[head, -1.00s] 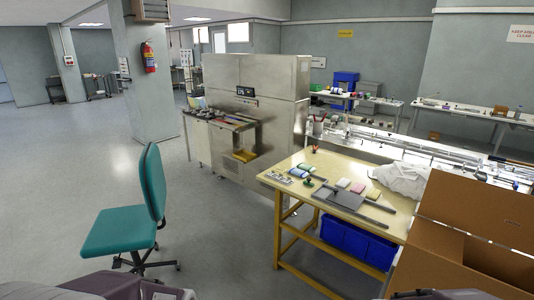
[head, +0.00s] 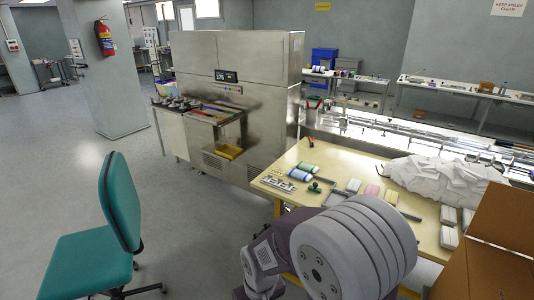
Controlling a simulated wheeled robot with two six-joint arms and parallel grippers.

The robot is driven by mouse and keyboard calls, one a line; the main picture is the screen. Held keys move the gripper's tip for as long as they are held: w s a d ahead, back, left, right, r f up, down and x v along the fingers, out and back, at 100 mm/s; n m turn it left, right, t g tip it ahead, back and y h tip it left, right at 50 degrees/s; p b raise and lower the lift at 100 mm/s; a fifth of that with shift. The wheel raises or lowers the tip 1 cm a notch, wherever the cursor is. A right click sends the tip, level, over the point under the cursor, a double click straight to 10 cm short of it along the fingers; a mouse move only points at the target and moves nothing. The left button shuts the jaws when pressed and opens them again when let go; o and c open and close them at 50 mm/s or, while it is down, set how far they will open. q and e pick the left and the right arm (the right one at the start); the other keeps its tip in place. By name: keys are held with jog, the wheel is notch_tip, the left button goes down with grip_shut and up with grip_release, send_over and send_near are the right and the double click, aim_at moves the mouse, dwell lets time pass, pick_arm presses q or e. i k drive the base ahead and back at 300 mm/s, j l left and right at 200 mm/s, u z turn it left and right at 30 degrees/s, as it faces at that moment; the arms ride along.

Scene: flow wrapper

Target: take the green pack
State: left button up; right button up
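A pack with green on it (head: 309,168) lies on the wooden-topped table (head: 277,184), close to its far left edge, beside a blue-and-white pack (head: 297,175). A pale yellow-green pack (head: 391,196) lies farther right, beside a pink pack (head: 373,190) and a whitish pack (head: 353,185). The packs are small in this view, so their exact shades are hard to tell. A large grey link of my arm fills the bottom centre and covers the front of the table. Neither of my grippers shows.
A teal chair (head: 115,215) stands left of the table. A steel machine (head: 235,85) stands behind it. A crumpled white heap (head: 440,180) and an open cardboard box (head: 500,235) are at the right. A dark green-knobbed tool (head: 315,186) lies near the packs.

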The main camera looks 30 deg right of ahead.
aim_at(303, 166)
jog(key=i+z, duration=0.25)
jog(key=i, duration=0.25)
jog(key=i+z, duration=0.25)
jog(key=i, duration=0.25)
jog(key=i+j+z, duration=0.1)
jog(key=i+z, duration=0.15)
jog(key=i, duration=0.2)
jog(key=i+j+z, duration=0.25)
jog(key=i, duration=0.25)
jog(key=i+z, duration=0.25)
jog(key=z, duration=0.2)
jog(key=i+j+z, duration=0.15)
jog(key=z, duration=0.3)
jog(key=i+j+z, duration=0.2)
jog(key=z, duration=0.25)
jog(key=i+j+z, duration=0.3)
jog(key=z, duration=0.15)
jog(key=i+j+z, duration=0.15)
jog(key=j+z, duration=0.3)
jog(key=i+j+z, duration=0.1)
jog(key=j+z, duration=0.15)
jog(key=z, duration=0.15)
jog(key=j+z, duration=0.45)
jog(key=i+j+z, duration=0.1)
jog(key=j+z, duration=1.1)
jog(key=k+j+z, duration=0.1)
jog(key=j+z, duration=0.3)
jog(key=j, duration=0.15)
